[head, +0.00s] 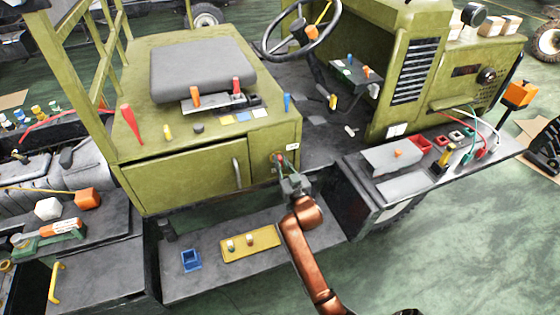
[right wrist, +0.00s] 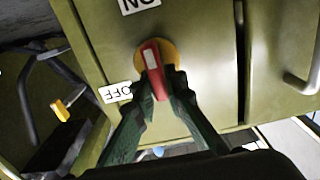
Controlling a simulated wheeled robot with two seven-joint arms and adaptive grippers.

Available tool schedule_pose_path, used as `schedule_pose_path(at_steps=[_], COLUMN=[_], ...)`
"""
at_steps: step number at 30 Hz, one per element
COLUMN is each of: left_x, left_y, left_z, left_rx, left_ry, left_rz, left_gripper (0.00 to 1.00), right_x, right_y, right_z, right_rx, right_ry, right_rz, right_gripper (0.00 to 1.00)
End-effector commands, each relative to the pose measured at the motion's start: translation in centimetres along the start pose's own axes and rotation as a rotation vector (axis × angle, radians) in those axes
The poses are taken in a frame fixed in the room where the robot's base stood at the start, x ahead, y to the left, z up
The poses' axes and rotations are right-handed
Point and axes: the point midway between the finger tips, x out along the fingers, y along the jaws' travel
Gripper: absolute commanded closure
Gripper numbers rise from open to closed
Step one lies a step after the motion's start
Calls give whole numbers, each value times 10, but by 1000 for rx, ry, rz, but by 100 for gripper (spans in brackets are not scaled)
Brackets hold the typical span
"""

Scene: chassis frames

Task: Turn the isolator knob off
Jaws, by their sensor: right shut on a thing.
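The isolator knob (right wrist: 151,58) is a red lever with a white stripe on a round yellow plate (right wrist: 171,55). It sits on the olive cabinet's panel, and shows small in the head view (head: 280,157). The striped end of the knob points toward the top of the wrist picture, roughly toward the ON label (right wrist: 138,4). The OFF label (right wrist: 115,92) is to the lower left of the plate. My right gripper (right wrist: 156,88) has its green fingers closed around the knob's near part; it also shows in the head view (head: 286,172). My left gripper is out of view.
The cabinet door handle (right wrist: 300,88) is right of the knob in the wrist view. In the head view, a step (head: 215,275) with a yellow tray (head: 268,237) and a blue bin (head: 190,261) lies below. A side shelf (head: 398,187) is at the right.

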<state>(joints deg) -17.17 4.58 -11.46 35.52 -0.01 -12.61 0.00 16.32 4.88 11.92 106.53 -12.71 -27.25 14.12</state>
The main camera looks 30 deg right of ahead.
Motion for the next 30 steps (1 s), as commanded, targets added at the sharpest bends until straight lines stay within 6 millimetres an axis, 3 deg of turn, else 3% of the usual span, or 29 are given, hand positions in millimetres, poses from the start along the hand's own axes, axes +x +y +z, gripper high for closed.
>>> schedule_pose_path(at_steps=[11,30], left_x=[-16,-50], left_y=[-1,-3], left_z=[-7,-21], left_rx=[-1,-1], left_ry=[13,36], left_rz=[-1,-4], left_gripper=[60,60], right_x=[0,0], right_y=[-3,-11], right_z=[-1,5], right_rx=[-137,-725], right_ry=[-4,-5], right_rz=[-2,-3], right_gripper=[100,100])
